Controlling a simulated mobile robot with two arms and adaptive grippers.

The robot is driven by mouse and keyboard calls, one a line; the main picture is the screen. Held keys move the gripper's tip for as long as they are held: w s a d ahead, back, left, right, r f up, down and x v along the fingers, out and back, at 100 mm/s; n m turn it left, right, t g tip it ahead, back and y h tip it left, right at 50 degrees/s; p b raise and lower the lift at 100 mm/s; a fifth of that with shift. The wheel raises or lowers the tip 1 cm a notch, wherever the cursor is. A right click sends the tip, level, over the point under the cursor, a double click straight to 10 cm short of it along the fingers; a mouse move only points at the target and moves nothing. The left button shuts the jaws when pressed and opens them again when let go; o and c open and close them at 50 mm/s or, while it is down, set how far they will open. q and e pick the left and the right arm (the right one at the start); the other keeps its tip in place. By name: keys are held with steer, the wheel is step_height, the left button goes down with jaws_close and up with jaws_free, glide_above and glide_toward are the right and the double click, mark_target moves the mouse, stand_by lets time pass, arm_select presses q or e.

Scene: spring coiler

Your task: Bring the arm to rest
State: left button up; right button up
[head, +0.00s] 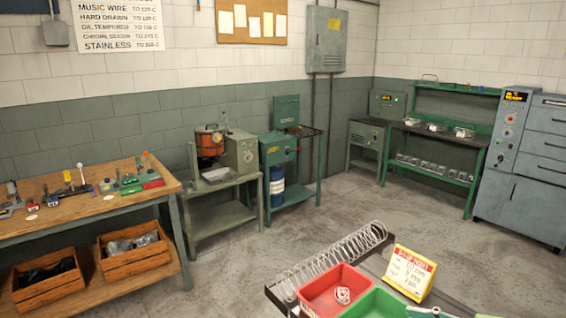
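Neither of my arms shows clearly in the head view, and no gripper can be made out. In the foreground at the bottom stands a rack with a long wire coil (345,247) along its back. A red bin (318,283) holds a small pale coiled piece (343,295). A green bin (372,303) sits beside it, cut off by the lower edge. A pale piece (430,312) at the lower edge is too cut off to name. A yellow-framed card (409,272) stands upright right of the bins.
A wooden workbench (85,207) with small tools stands at left, with two wooden crates (133,257) below. Green machine stands (222,207) line the wall. A green shelf bench (440,135) and a grey cabinet (520,210) stand at right. The middle floor (330,210) is clear.

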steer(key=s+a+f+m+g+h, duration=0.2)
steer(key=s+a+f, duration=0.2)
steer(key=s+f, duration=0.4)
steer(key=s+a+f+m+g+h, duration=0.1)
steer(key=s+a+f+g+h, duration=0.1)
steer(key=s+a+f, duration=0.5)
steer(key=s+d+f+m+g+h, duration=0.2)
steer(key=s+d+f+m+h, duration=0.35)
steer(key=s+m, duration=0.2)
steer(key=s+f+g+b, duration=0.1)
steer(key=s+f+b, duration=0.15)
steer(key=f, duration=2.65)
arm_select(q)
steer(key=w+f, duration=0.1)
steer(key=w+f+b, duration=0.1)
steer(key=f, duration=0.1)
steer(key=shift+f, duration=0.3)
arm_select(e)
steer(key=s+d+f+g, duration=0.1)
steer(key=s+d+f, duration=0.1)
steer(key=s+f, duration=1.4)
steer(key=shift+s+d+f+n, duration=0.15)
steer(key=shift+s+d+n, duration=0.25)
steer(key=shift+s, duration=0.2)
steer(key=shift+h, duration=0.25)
